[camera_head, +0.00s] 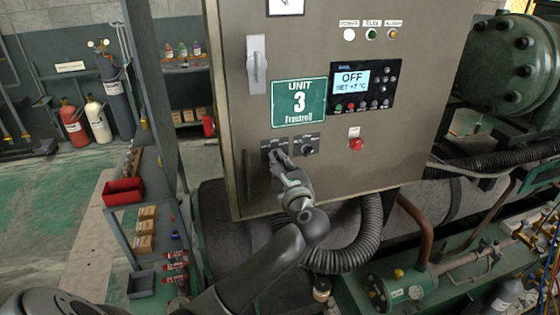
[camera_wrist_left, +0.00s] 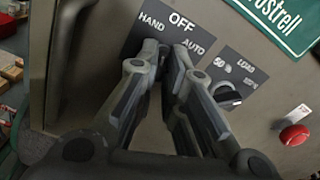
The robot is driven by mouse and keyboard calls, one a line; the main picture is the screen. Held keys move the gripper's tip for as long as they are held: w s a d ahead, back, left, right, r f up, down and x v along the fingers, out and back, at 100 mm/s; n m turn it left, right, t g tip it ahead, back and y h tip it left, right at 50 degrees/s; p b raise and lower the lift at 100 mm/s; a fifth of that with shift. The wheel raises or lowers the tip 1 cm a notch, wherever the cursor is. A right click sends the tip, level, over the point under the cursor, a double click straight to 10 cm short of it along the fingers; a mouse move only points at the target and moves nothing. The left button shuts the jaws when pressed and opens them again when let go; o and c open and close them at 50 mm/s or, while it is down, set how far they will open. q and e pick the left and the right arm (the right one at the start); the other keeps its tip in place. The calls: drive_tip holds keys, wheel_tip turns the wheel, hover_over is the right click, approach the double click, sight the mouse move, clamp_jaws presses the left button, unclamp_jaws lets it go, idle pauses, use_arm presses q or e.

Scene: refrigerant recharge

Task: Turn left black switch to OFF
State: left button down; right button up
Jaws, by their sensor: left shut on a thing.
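The left switch's dark label plate (camera_head: 270,142) is low on the cabinet front, below the green Unit 3 sign. In the left wrist view the plate (camera_wrist_left: 178,21) reads HAND on the left, OFF at the top and AUTO on the right. My left gripper (camera_head: 279,157) is at this plate with its fingers closed around the switch knob; it also shows in the left wrist view (camera_wrist_left: 166,48). The fingers hide the knob, so I cannot tell where it points. My right gripper is not in view.
A second black rotary switch (camera_wrist_left: 228,96) is close on the right. Beyond it is a red push button (camera_head: 356,144). The green Unit 3 sign (camera_head: 299,103) and a display panel (camera_head: 350,87) reading OFF are above. A cabinet handle (camera_head: 256,65) protrudes at upper left.

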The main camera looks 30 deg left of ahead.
use_arm(q)
drive_tip(key=shift+m+p, duration=0.45)
drive_tip(key=shift+m, duration=0.15)
drive_tip(key=shift+r+m+p, duration=0.1)
drive_tip(key=shift+m+p, duration=0.6)
drive_tip(key=c, duration=1.8)
unclamp_jaws()
drive_tip(key=shift+o, duration=0.9)
